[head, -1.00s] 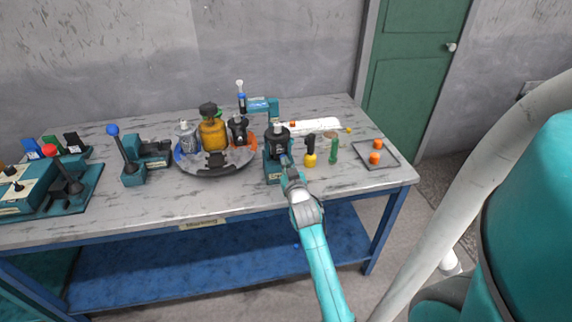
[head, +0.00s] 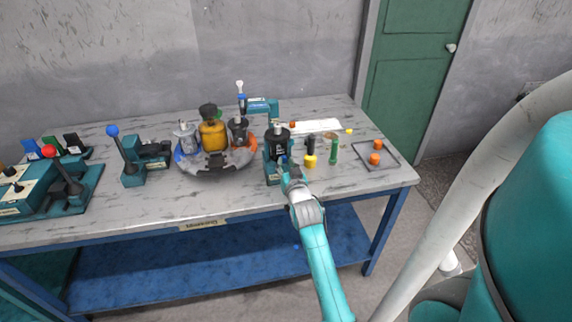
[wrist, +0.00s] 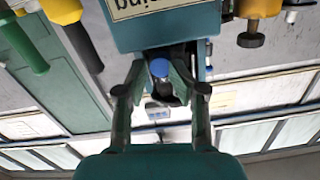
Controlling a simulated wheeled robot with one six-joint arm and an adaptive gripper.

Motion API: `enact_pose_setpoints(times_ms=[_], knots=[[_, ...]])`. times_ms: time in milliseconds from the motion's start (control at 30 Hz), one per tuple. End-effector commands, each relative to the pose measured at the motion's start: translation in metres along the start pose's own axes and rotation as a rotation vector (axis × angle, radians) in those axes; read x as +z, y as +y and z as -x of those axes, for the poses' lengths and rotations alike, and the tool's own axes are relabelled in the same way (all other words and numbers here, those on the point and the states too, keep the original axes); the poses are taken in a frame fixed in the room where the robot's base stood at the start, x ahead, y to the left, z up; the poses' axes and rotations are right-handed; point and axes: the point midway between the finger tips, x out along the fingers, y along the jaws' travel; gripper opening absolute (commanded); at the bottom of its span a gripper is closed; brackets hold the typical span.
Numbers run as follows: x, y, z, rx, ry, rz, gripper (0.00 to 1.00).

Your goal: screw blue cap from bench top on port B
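My gripper (wrist: 160,78) has its two fingers angled inward on either side of the blue cap (wrist: 160,68). They look closed on it, with a dark piece directly below the cap in the wrist view. In the head view my gripper (head: 285,168) is at the front of the black hydraulic motor (head: 279,143), which stands on a teal base (head: 272,170). The base and its label (wrist: 158,8) appear upside down in the wrist view. Port B cannot be made out, and I cannot tell whether the cap touches a port.
A yellow-and-black piece (head: 310,160) and a green cylinder (head: 333,148) stand close right of the motor. A tray (head: 388,162) with orange pieces is farther right. A round turntable (head: 215,172) carrying several parts is on the left.

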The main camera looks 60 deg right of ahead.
Motion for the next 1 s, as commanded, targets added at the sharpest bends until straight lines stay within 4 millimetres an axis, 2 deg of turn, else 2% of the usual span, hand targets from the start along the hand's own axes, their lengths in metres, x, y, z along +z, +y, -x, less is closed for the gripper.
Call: enact_pose_setpoints(times_ms=[167,267,800,1000], knots=[[0.0033,0.0009,0.0013,0.000,-0.002,0.005,0.35],[0.0036,0.0007,0.0014,0.002,0.002,0.064,0.35],[0.0050,0.0014,0.0014,0.030,0.039,0.755,0.35],[0.0055,0.0019,0.0012,0.036,0.045,0.893,0.35]])
